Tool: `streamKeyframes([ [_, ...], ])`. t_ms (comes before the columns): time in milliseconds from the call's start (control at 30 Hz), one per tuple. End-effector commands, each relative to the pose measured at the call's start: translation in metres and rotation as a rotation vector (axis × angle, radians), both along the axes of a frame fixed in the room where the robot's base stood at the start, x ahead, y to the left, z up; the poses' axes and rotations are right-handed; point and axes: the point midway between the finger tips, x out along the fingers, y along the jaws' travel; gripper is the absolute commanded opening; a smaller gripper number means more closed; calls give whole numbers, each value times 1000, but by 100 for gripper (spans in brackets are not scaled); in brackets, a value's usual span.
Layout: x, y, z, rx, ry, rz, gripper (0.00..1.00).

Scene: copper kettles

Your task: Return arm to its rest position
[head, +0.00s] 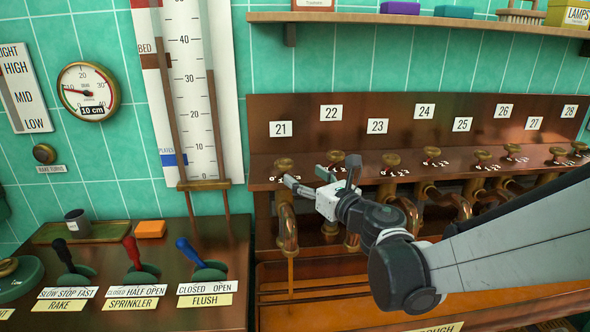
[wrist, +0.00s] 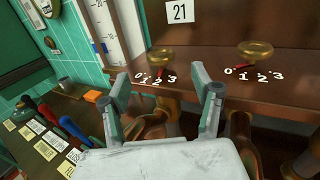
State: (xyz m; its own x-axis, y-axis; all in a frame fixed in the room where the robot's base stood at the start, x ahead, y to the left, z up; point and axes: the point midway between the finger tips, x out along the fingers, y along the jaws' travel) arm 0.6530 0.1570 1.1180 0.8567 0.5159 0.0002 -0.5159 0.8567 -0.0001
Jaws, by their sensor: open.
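My gripper (head: 309,177) is at the end of my arm, in front of the brass taps under labels 21 and 22 in the head view. Its two fingers are apart with nothing between them; the wrist view also shows the open gripper (wrist: 160,82). Tap 21's round brass handle (head: 284,164) is just beyond the fingers, and this handle (wrist: 159,59) shows between and above the fingertips in the wrist view. Tap 22's handle (wrist: 256,48) is to the right of the fingers. I cannot tell whether any finger touches a tap.
A wooden trough (head: 330,301) lies below the taps, partly hidden by my arm. A thin amber streak (head: 291,273) runs down below spout 21. Black, red (head: 133,252) and blue levers stand on the left bench. A shelf (head: 420,19) with boxes is above.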

Motion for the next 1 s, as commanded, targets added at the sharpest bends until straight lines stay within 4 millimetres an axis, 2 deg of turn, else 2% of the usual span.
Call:
streamKeyframes([
  [200,-12,-7,0,0,0,1,61],
  [533,-13,-8,1,6,2,-2,61],
  [633,-13,-15,9,66,20,-34,61],
  [767,-16,-44,33,294,91,-144,61],
  [900,-27,-92,57,676,207,-314,61],
  [1000,-41,-126,61,960,291,-432,61],
])
